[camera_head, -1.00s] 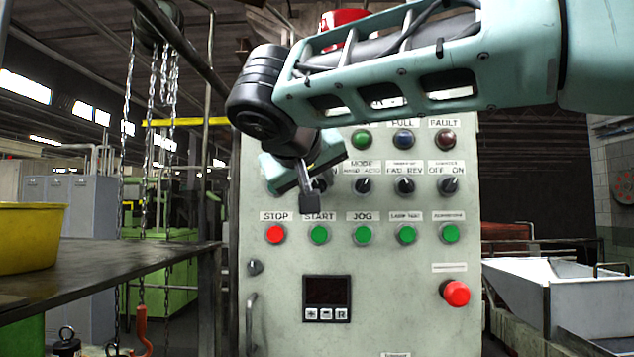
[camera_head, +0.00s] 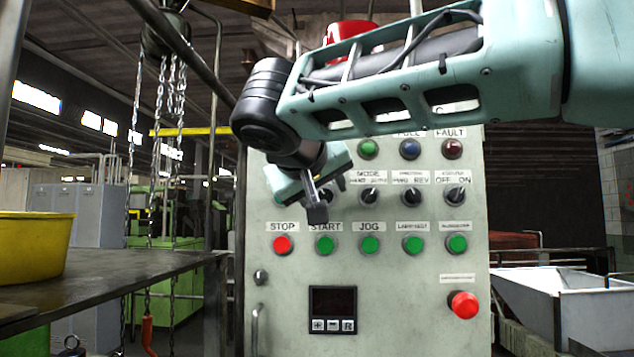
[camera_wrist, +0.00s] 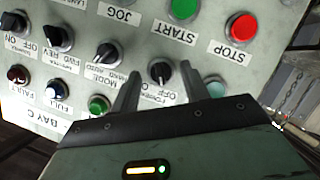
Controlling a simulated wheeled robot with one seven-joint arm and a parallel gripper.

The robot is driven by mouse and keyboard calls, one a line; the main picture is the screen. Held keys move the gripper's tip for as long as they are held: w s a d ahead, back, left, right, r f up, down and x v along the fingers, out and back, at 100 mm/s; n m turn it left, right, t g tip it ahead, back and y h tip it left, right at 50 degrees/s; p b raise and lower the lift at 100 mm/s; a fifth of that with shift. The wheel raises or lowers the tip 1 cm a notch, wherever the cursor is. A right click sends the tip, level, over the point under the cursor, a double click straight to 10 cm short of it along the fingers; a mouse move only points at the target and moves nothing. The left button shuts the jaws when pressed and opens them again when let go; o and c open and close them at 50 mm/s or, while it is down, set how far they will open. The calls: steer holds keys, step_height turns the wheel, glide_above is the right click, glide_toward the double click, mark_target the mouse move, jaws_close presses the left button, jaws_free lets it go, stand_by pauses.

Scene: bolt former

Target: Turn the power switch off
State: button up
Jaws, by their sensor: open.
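The power switch (camera_wrist: 162,72) is a dark rotary knob on the grey control panel. In the wrist view, which shows the panel upside down, it lies between my two open fingers. My gripper (camera_wrist: 158,90) appears empty, and I cannot tell whether a finger touches the knob. The OFF label shows by the knob, but its pointer direction is unclear. In the head view my gripper (camera_head: 316,205) is in front of the panel, above the green START button (camera_head: 325,245), and hides most of the switch.
The MODE switch (camera_head: 369,195) is close to the right of my gripper. The red STOP button (camera_head: 282,244) is below left. A red mushroom button (camera_head: 463,305) protrudes lower right. A table with a yellow bowl (camera_head: 30,245) stands at the left, near hanging chains (camera_head: 175,100).

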steer(key=b+v, duration=0.2)
steer(key=v, duration=1.5)
steer(key=shift+b, duration=0.35)
steer(key=shift+s+r, duration=0.1)
steer(key=shift+s, duration=0.05)
steer(key=d+f+n+g+y, duration=0.25)
steer(key=f+n+g, duration=0.35)
steer(key=f, duration=1.8)
steer(key=s+d+f+g, duration=0.2)
steer(key=s+d+f, duration=0.3)
steer(key=f, duration=0.3)
steer(key=s+d+f+m+g+y, duration=0.1)
steer(key=s+d+f+g, duration=0.2)
steer(key=f, duration=0.5)
steer(key=s+d+f+m+g, duration=0.1)
steer(key=s+d+f+g, duration=0.1)
steer(key=s+d+f, duration=0.4)
step_height(320, 180, down, 3)
steer(key=shift+s+d+r+g, duration=0.1)
steer(key=shift+s+d+g, duration=0.3)
steer(key=shift+d, duration=0.6)
steer(key=shift+y, duration=0.25)
steer(key=shift+c, duration=0.3)
